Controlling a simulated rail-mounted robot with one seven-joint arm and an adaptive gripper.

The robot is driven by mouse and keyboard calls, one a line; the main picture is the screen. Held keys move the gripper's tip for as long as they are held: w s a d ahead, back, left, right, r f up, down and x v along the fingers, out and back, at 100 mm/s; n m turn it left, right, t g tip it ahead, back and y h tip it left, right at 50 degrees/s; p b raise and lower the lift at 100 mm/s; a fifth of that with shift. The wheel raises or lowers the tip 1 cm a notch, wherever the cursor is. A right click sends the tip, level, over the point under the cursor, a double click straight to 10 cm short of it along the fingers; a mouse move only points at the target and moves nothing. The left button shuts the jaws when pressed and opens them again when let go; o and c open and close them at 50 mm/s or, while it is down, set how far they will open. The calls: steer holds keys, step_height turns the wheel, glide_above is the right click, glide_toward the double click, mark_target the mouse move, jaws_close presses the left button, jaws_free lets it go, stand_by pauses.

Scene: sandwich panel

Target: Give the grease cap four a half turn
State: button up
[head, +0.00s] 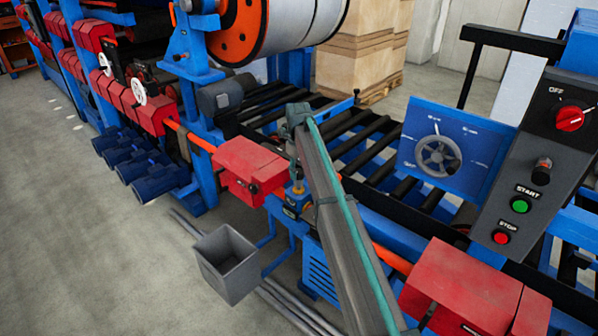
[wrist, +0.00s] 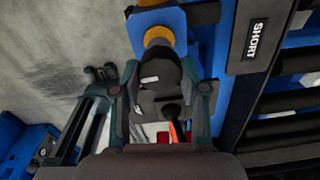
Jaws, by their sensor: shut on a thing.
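My gripper (wrist: 160,98) has its two fingers on either side of a dark grey rounded cap (wrist: 158,72) with small white marks, and is shut on it. I take this for the grease cap; no number is readable on it. Beyond the cap in the wrist view is an orange-gold round part (wrist: 158,36) on a blue mount (wrist: 180,20). In the head view my gripper (head: 297,182) points down at a blue and gold fitting (head: 291,209) on the machine's front side. The cap itself is too small and covered to make out there.
A red guard box (head: 248,170) stands just left of the fitting, and another red box (head: 462,288) at lower right. A grey open bin (head: 228,262) is below left. A control panel (head: 535,170) and blue handwheel plate (head: 412,150) are right. Black rollers (head: 355,140) lie behind.

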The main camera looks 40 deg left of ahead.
mark_target(298, 172)
stand_by(0.3)
steer(key=o, duration=1.1)
steer(key=shift+o, duration=0.2)
steer(key=shift+r, duration=0.1)
step_height(298, 172, up, 12)
steer(key=shift+s, duration=0.15)
